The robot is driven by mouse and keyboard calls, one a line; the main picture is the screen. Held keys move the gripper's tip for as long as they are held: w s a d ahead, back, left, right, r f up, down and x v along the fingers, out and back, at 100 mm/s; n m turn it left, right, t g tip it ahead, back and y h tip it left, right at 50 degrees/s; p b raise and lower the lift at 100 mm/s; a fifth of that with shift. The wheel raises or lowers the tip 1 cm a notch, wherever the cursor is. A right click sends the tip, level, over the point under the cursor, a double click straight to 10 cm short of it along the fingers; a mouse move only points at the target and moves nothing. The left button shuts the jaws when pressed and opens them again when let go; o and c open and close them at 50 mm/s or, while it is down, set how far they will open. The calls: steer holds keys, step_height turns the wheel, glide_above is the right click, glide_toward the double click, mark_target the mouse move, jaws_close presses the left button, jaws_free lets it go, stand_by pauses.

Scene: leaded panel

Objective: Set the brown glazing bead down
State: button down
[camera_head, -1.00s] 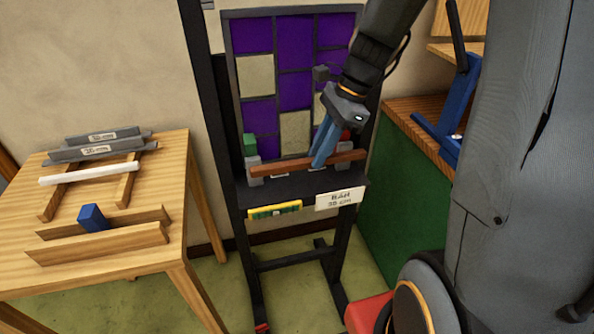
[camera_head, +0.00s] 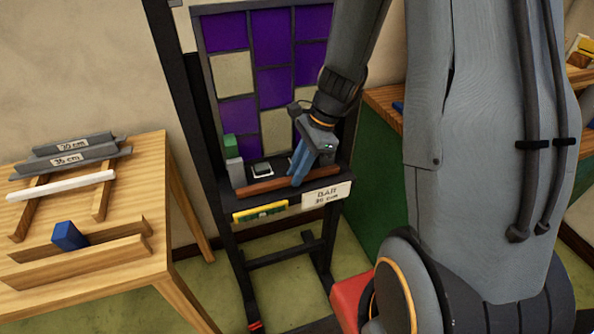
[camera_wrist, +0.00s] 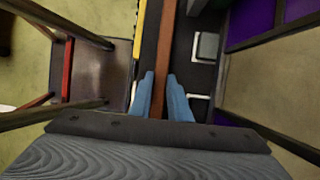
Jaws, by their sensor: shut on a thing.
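The brown glazing bead (camera_head: 262,187) is a long thin bar lying level along the front of the easel's black ledge. My gripper (camera_head: 296,180) points down and is shut on the bead, right of its middle. In the wrist view, the bead (camera_wrist: 164,38) runs up between the blue fingers (camera_wrist: 160,78). The bead is on or just above the ledge; I cannot tell whether it touches. The leaded panel (camera_head: 256,85) of purple and beige panes stands behind the ledge.
A green block (camera_head: 230,142) sits on a grey block (camera_head: 236,172) at the ledge's left end. A small dark square piece (camera_head: 262,170) lies behind the bead. A yellow-green strip (camera_head: 260,212) and a white label (camera_head: 327,194) are on the ledge front. A wooden table (camera_head: 120,285) stands left.

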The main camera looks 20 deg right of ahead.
steer(key=shift+f, duration=0.15)
steer(key=c, duration=2.1)
jaws_free()
steer(key=shift+f, duration=0.1)
steer(key=o, duration=0.4)
steer(key=shift+o, duration=0.2)
steer(key=b+v, duration=0.2)
steer(key=v, duration=1)
steer(key=s+a+f+n+h, duration=0.2)
steer(key=s+n, duration=0.2)
steer(key=n, duration=0.5)
steer(key=s+a+f+n+t+h, duration=0.1)
steer(key=s+a+f+n+h, duration=0.1)
steer(key=s+n, duration=0.3)
steer(key=n, duration=0.4)
steer(key=shift+s+a, duration=0.25)
steer(key=shift+a, duration=0.05)
